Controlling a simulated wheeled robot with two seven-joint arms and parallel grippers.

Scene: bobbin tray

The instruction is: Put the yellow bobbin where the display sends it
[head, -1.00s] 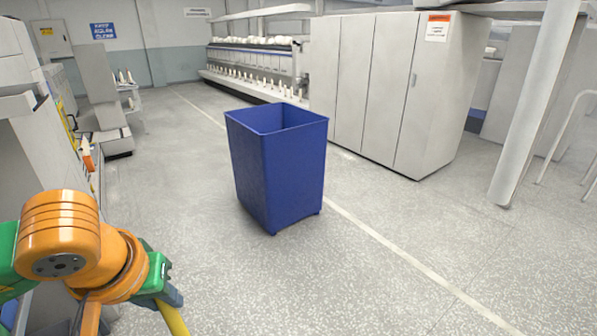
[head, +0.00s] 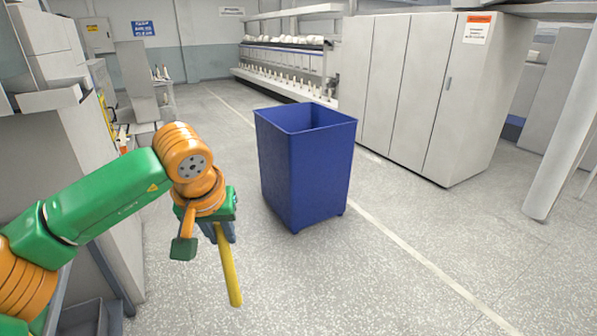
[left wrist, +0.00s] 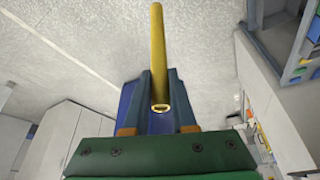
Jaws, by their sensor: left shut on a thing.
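My left gripper (head: 222,229) is shut on the yellow bobbin (head: 231,275), a long slim tube that hangs down, slightly tilted, above the floor. The bobbin is left of and apart from the blue bin (head: 303,175) in the head view. In the left wrist view the bobbin (left wrist: 158,50) sticks out between the two fingers of the gripper (left wrist: 159,95), its hollow near end showing. Blue, probably the bin, shows behind the fingers there. No readable display is in view. My right gripper is not in view.
Grey cabinets (head: 420,95) stand behind the bin to the right, with a pale post (head: 565,140) further right. A machine with rows of white bobbins (head: 285,75) is at the back. Grey machinery lines the left. The floor (head: 330,280) in front is clear.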

